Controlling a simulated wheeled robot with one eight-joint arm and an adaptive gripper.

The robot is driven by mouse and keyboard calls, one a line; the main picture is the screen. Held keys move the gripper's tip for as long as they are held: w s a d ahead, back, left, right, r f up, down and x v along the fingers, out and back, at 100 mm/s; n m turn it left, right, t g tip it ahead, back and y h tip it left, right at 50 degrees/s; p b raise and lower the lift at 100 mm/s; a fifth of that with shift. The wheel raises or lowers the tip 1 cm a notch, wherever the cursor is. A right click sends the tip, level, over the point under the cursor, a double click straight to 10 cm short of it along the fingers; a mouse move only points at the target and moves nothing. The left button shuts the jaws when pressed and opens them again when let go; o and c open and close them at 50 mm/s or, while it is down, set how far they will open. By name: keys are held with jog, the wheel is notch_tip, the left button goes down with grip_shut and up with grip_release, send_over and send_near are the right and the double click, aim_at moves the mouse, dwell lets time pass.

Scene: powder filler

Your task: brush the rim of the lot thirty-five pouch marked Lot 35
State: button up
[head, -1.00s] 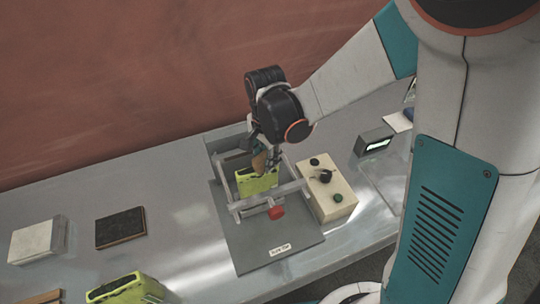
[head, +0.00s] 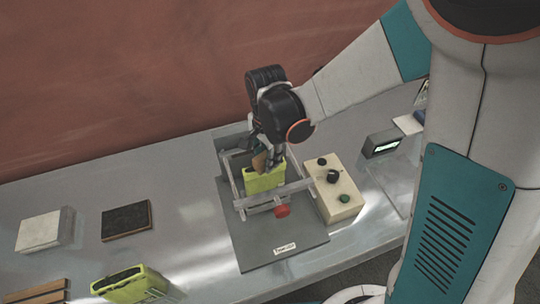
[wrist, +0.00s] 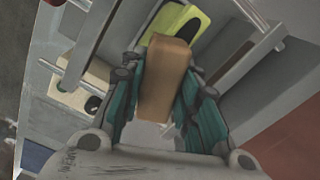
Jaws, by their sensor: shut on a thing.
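A yellow-green pouch (head: 264,182) stands in the metal frame of a grey fixture (head: 272,236); it also shows in the wrist view (wrist: 196,22). Its dark opening (wrist: 172,18) is partly visible there. My gripper (head: 266,160) is shut on a brown block-like tool (wrist: 166,75), likely the brush, between its teal fingers. The tool is at the pouch's top edge. I cannot tell whether it touches the rim, and its working end is hidden. No lot marking is readable on either pouch.
A cream control box (head: 336,194) with knobs stands right of the fixture. A red knob (head: 282,211) is on the frame's front. A small display (head: 381,144) is at the right. A white block (head: 45,231) and dark pad (head: 126,219) lie left. The table between is clear.

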aim_at(256, 157)
jog(key=shift+s+a, duration=0.2)
jog(key=shift+a, duration=0.25)
jog(key=shift+a, duration=0.15)
jog(key=shift+s+a, duration=0.25)
jog(key=shift+a, duration=0.7)
jog(key=shift+a, duration=0.1)
jog(key=shift+s+a+b, duration=0.2)
jog(key=shift+a+b, duration=0.05)
jog(key=shift+a, duration=0.25)
jog(key=shift+s+a+b, duration=0.15)
jog(key=shift+a+b, duration=0.1)
jog(key=shift+a, duration=0.2)
jog(key=shift+d, duration=0.15)
jog(key=shift+w+d, duration=0.2)
jog(key=shift+d, duration=0.3)
jog(key=shift+w+d, duration=0.15)
jog(key=shift+d, duration=0.3)
jog(key=shift+d, duration=0.15)
jog(key=shift+w+d+b, duration=0.3)
jog(key=shift+d+b, duration=0.05)
jog(key=shift+d, duration=0.55)
